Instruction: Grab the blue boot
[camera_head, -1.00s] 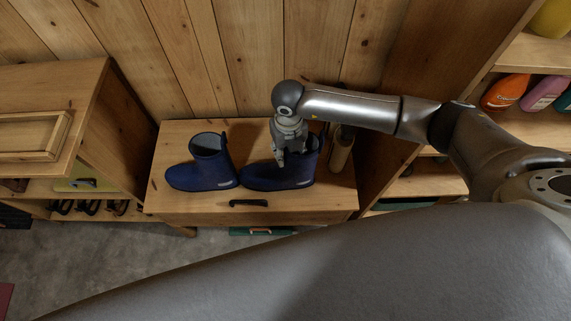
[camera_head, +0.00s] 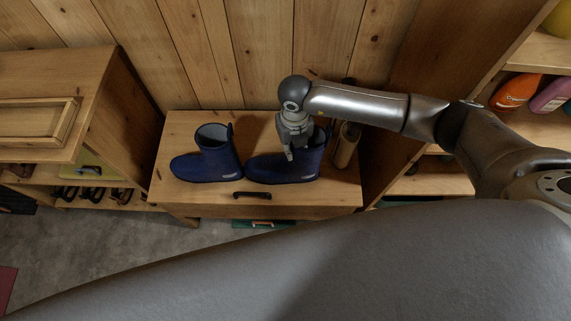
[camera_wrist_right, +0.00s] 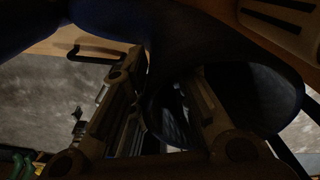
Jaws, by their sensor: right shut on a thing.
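Two blue boots stand side by side on a low wooden cabinet (camera_head: 215,204). The left boot (camera_head: 207,160) stands free, upright, toe to the left. The right boot (camera_head: 283,170) is partly covered by my right gripper (camera_head: 289,153). That gripper comes down from above and is shut on the shaft rim of the right boot. In the right wrist view, the dark boot shaft (camera_wrist_right: 265,95) fills the right side, with the gripper fingers (camera_wrist_right: 165,105) at its edge, one inside the opening. That view is dark, so the exact contact is hard to see. My left gripper is not in view.
A tan cylindrical item (camera_head: 346,146) stands close to the right of the boots. A shelf with colourful bottles (camera_head: 517,92) is at the right. A wooden cupboard (camera_head: 60,105) with shoes below is at the left. A plank wall (camera_head: 240,50) is behind.

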